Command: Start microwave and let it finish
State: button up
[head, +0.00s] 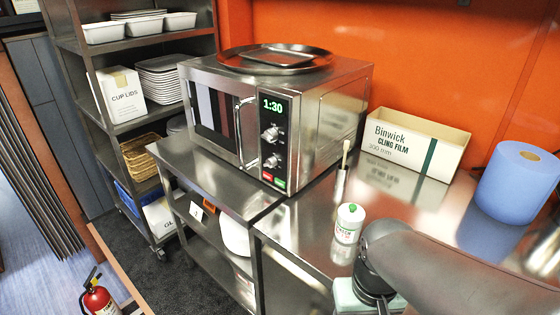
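The steel microwave (315,122) stands on the steel counter at the centre of the head view. Its door (212,112) with a vertical handle (239,130) looks shut. The display (272,106) reads 1:30 in green. Below it are two round knobs, the upper knob (270,134) and the lower knob (271,161). Under them sit a red button (267,176) and a green button (280,183). My arm reaches in from the lower right, to the right of and in front of the microwave, well apart from it. My gripper's fingers do not show.
A round tray (245,66) lies on the microwave. A shelf rack (125,128) stands left. A fire extinguisher (97,298) is at lower left.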

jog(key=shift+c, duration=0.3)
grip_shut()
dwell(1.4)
